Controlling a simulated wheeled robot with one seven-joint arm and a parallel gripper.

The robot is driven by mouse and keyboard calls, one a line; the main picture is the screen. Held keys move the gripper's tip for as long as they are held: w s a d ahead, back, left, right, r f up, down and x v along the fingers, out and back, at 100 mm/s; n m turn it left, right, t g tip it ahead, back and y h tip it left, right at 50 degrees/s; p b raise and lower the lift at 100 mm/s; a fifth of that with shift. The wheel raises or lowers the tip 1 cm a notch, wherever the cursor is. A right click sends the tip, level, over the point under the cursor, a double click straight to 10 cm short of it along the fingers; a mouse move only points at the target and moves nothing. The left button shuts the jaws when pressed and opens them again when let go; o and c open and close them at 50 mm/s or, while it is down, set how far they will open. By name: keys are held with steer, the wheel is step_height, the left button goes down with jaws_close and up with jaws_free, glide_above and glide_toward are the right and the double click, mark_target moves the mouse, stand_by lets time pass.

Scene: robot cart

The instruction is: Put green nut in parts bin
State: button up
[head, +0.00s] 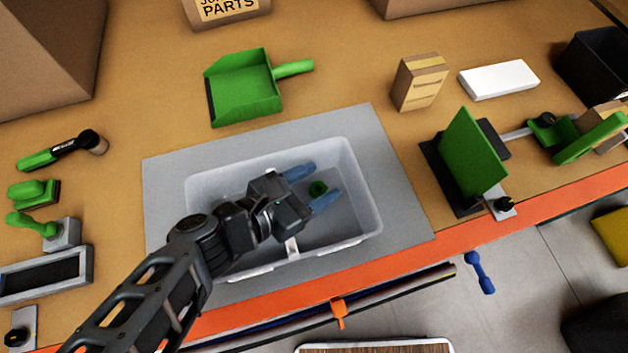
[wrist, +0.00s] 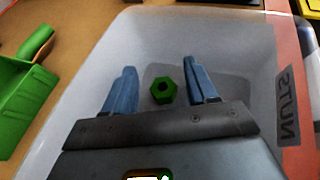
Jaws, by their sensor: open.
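The green nut (head: 318,188) is a small hexagonal nut with a dark centre hole. It shows between my gripper's blue fingers in the head view, and also in the wrist view (wrist: 163,90). The parts bin (head: 362,170) is a white rectangular tub on a grey mat; in the wrist view its wall (wrist: 265,40) carries dark lettering. My gripper (head: 314,186) is over the bin, its fingers spread apart with the nut between them. In the wrist view the nut touches neither finger. The nut appears to lie on the bin floor, though its exact height is hard to tell.
A green dustpan (head: 245,90) lies behind the bin. A small cardboard box (head: 418,82), a white block (head: 499,80) and a green panel on a dark base (head: 470,150) stand to the right. Brushes and a tray lie at left. The grey mat (head: 170,180) is clear around the bin.

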steer(key=b+v, duration=0.2)
steer(key=v, duration=1)
steer(key=shift+r, duration=0.45)
stand_by(0.9)
